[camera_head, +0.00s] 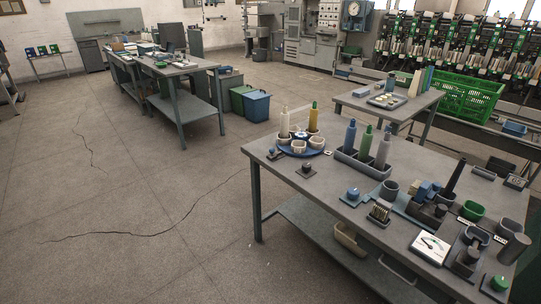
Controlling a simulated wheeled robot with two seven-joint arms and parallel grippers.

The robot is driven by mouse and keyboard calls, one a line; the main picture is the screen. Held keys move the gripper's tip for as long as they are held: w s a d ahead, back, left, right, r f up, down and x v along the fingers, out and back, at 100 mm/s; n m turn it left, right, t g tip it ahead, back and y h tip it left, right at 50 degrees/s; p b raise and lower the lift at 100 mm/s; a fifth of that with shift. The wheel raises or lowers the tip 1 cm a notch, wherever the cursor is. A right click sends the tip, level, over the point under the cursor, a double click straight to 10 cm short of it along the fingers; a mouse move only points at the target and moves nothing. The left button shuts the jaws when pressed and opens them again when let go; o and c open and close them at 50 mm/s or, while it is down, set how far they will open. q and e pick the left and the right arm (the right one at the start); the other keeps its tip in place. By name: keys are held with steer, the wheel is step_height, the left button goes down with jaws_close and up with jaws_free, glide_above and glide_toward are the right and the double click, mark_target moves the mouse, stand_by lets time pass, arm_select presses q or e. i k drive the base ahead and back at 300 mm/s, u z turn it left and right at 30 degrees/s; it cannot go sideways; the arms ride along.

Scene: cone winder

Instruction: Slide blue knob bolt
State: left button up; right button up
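A blue knob (353,191) stands on a small dark base on the near table (320,195), left of the middle of its top. It looks like the blue knob bolt, but the bolt's slide and its position are too small to tell. A blue-grey strip (400,205) lies to the right of the knob, and I cannot tell whether the two are joined. Neither of my grippers is in view.
Behind the knob are a grey tray (362,166) holding tall bottles and a round blue tray (302,149) with cups and cones. A dark knob block (306,171), a white gauge (429,247) and a green knob (499,283) sit on the same table. Open floor lies left.

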mark_target(272, 157)
steer(key=z, duration=0.65)
steer(key=i, duration=0.85)
steer(key=z, duration=0.4)
